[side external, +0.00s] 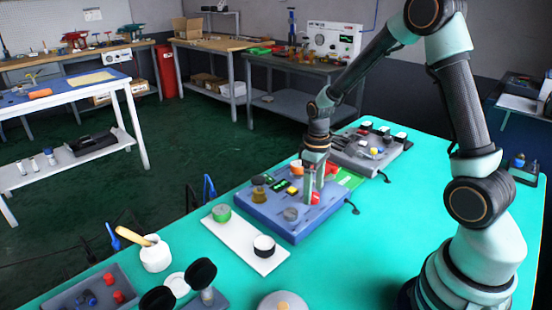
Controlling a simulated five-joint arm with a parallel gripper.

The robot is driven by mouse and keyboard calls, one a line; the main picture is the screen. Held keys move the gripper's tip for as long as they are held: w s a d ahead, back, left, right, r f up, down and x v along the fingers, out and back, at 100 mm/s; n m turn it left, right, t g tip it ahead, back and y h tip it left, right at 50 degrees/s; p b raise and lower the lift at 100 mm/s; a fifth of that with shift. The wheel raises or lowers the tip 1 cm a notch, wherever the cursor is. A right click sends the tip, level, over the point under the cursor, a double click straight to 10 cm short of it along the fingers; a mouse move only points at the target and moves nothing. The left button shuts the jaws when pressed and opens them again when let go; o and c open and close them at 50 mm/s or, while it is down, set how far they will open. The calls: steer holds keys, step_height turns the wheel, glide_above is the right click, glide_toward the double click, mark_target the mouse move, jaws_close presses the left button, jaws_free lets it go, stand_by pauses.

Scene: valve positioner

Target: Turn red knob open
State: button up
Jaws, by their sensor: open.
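A blue panel box (275,220) lies on the green table, with small displays and knobs on its top. The red knob (316,198) is on the right part of this panel, partly hidden by my gripper. My gripper (313,190) points down over the panel. Its fingers are open and their tips are at the red knob, but I cannot tell whether they touch it. The knob's exact angle is too small and too covered to read.
A grey knob (291,214) and a black-topped brass part (259,188) are on the same panel. A grey box with buttons (368,150) stands behind. A white board (238,240) with green and black round pieces lies in front.

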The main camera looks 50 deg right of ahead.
mark_target(313, 196)
step_height(313, 196, up, 11)
stand_by(0.3)
steer(key=shift+r, duration=0.1)
steer(key=s+a+r+m+t, duration=0.2)
steer(key=s+a+r+t, duration=0.3)
steer(key=s+a+r, duration=0.2)
steer(key=shift+s+a+r+t, duration=0.3)
steer(key=shift+s+a+r, duration=0.1)
steer(key=shift+s+a, duration=0.7)
steer(key=shift+d, duration=0.1)
